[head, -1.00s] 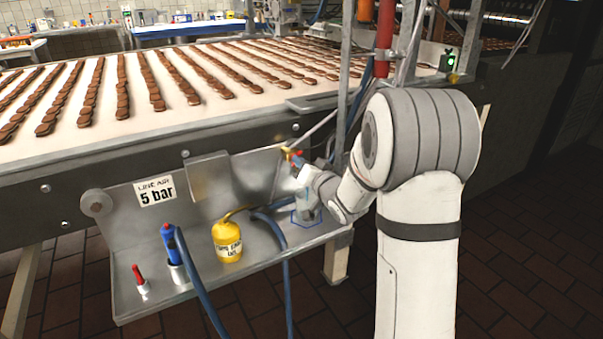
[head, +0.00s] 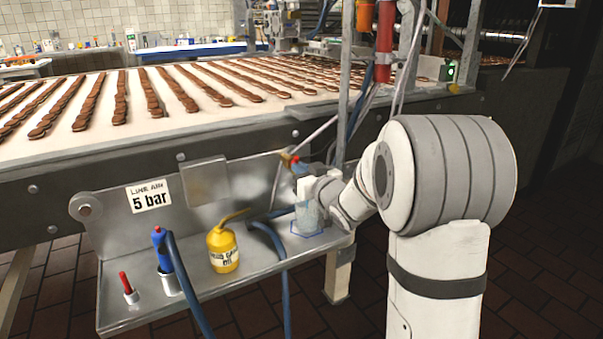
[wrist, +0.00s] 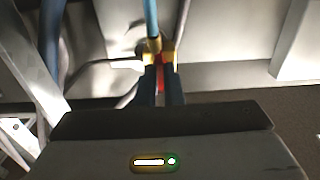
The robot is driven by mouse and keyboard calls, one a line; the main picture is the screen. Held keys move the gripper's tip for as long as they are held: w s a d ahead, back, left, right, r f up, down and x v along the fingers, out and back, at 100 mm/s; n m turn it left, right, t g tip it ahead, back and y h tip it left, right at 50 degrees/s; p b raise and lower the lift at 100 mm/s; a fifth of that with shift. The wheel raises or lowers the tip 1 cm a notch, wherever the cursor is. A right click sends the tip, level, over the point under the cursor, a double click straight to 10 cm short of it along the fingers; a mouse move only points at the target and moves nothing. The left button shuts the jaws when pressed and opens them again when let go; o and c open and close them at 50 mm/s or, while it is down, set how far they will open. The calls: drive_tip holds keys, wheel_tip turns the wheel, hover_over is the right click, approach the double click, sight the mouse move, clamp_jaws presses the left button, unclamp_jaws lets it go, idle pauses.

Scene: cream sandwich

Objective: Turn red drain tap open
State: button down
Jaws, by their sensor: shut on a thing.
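The red drain tap is partly hidden by my gripper. In the wrist view its red handle (wrist: 160,77) sits between my two dark fingers, below a brass fitting and a blue pipe. In the head view its brass part (head: 287,158) shows at the right end of the metal shelf's back plate. My gripper (wrist: 160,62) is shut on the red handle. In the head view my gripper (head: 300,168) reaches the tap from the right. I cannot tell how far the handle is turned.
A clear jar (head: 308,218) stands below the tap on a blue outlined spot. A yellow oil can (head: 222,250), a blue tool (head: 161,250) with a hose and a red-handled tool (head: 126,286) stand on the shelf. A conveyor (head: 150,130) with brown biscuits runs above.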

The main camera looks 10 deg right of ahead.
idle(0.4)
drive_tip(key=c, duration=1.6)
unclamp_jaws()
drive_tip(key=shift+o, duration=0.2)
drive_tip(key=p+v, duration=0.1)
drive_tip(key=v, duration=0.7)
drive_tip(key=shift+p, duration=0.35)
drive_tip(key=shift+w, duration=0.1)
